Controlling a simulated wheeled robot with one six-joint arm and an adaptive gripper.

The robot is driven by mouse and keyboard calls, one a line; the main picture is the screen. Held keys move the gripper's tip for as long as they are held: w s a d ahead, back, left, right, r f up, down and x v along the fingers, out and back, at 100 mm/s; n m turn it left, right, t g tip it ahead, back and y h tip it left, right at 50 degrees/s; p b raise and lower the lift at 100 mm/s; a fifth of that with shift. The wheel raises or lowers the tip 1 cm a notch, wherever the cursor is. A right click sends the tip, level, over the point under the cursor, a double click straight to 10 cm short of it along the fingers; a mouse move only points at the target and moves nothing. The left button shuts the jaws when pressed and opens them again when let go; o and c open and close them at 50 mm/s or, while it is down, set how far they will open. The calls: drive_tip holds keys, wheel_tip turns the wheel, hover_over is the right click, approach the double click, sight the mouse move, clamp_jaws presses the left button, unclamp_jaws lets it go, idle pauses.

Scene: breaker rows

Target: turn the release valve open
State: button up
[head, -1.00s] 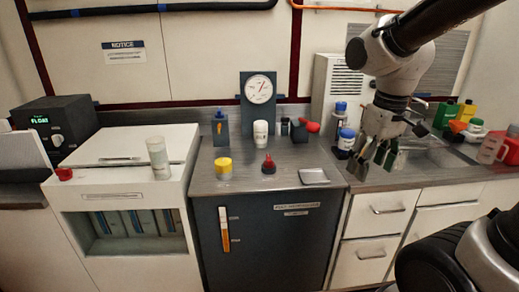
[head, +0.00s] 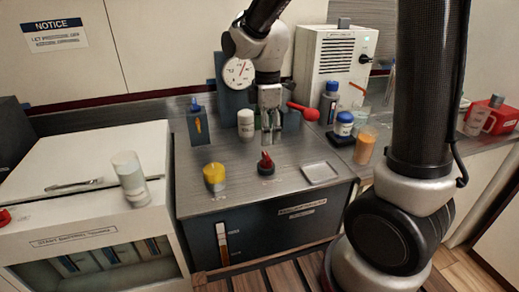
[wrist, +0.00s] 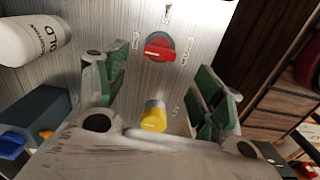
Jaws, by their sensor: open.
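A red rotary knob (head: 265,167) on a dark round base stands on the grey metal counter top (head: 230,196). In the wrist view the red knob (wrist: 160,47) has small labels around it that I cannot read. A red-handled lever (head: 304,111) sits on a dark block behind it. A yellow knob (head: 214,178) stands left of the red knob and also shows in the wrist view (wrist: 153,118). Which one is labelled as the release valve I cannot read. My gripper (head: 270,138) is open and empty, pointing down above and slightly behind the red knob, apparently apart from it.
A white bottle (head: 246,124) and a dark block with a blue top (head: 198,123) stand close left of my gripper. A gauge (head: 238,73) is behind. The counter's front strip is clear.

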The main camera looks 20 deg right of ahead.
sight(266, 155)
drive_tip(key=shift+f+n, duration=0.1)
drive_tip(key=shift+n, duration=0.3)
wheel_tip(266, 155, down, 8)
drive_tip(key=shift+r, duration=0.2)
drive_tip(key=c, duration=1)
